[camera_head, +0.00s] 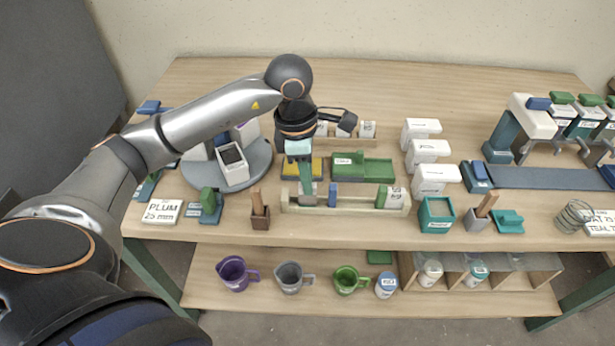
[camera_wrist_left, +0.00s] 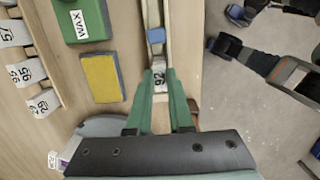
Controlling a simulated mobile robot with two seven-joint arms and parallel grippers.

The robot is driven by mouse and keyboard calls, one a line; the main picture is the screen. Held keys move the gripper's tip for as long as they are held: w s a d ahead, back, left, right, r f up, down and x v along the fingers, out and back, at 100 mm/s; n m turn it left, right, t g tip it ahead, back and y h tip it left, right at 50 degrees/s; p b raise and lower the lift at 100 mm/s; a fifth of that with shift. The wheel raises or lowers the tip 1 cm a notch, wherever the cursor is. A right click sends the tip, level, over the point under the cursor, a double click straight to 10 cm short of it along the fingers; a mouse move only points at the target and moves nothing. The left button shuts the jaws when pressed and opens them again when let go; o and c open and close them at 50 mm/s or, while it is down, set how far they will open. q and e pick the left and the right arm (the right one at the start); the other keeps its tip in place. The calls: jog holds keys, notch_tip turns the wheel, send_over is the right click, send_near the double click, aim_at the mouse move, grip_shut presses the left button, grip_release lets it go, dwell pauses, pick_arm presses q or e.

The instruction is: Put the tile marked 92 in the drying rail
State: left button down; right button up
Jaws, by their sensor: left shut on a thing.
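My left gripper (camera_head: 303,178) points down at the left end of the drying rail (camera_head: 345,205), a long cream channel. It is shut on the tile marked 92, a small white tile that shows between the green fingers in the left wrist view (camera_wrist_left: 159,80). The tile is in line with the rail's channel (camera_wrist_left: 152,12); whether it touches the bottom cannot be told. A blue block (camera_head: 332,195) stands in the rail to the right of the gripper.
Behind the rail lie a yellow pad (camera_wrist_left: 101,77) and a green tray marked WAX (camera_head: 363,167). A rack with several numbered white tiles (camera_head: 367,129) stands farther back. A brown pot (camera_head: 260,221) stands in front, left of the rail. A grey turntable (camera_head: 258,168) is at left.

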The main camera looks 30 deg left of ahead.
pick_arm(q)
jog(key=shift+f+b, duration=0.3)
jog(key=shift+f, duration=0.05)
dwell(0.4)
jog(key=c, duration=0.7)
grip_release()
jog(key=shift+c, duration=0.2)
jog(key=shift+r, duration=0.1)
notch_tip(320, 180, up, 7)
jog(key=p, duration=0.5)
jog(key=shift+s, duration=0.1)
